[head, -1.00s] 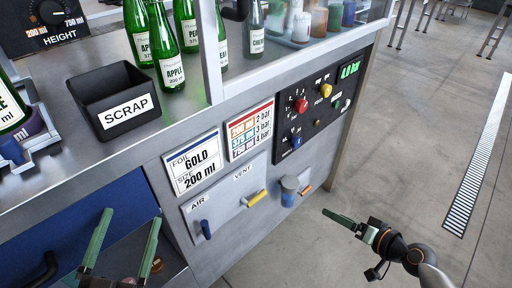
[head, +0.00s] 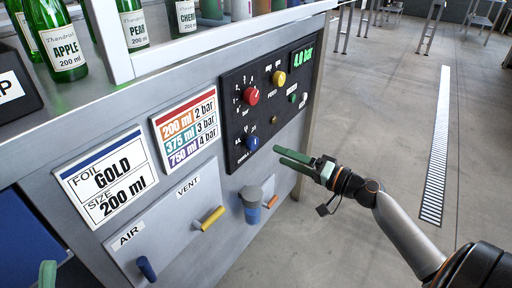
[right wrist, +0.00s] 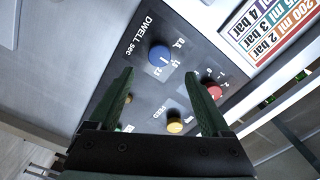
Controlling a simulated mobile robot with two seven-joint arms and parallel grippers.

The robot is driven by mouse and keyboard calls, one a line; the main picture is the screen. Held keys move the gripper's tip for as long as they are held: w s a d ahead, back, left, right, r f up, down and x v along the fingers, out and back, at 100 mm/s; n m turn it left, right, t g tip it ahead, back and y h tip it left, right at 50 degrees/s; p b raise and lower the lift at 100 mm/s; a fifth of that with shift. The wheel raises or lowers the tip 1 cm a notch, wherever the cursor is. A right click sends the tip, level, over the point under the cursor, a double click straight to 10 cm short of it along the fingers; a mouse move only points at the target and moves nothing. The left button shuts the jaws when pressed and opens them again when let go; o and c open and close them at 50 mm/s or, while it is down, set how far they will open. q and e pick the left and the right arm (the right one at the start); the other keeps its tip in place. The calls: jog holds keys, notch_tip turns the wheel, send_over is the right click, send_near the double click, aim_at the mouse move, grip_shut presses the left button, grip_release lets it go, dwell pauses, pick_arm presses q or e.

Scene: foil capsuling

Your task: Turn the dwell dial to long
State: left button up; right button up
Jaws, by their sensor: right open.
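The dwell dial is a blue knob (head: 253,143) at the bottom of the black control panel (head: 236,118). In the right wrist view the blue knob (right wrist: 158,54) shows beside the "DWELL sec" label, with small marks around it; where it points is too small to tell. My right gripper (head: 278,156) is just right of the knob in the head view, apart from it. In the right wrist view its two green fingers (right wrist: 160,80) are spread and empty, with the knob beyond and between their tips. A green finger of my left gripper (head: 47,273) shows at the lower left edge.
Below are a yellow vent handle (head: 212,218), a blue air handle (head: 146,268) and a grey-blue cylinder (head: 251,204).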

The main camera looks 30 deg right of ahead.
aim_at(255, 145)
jog(key=x, duration=0.9)
grip_shut()
dwell(0.6)
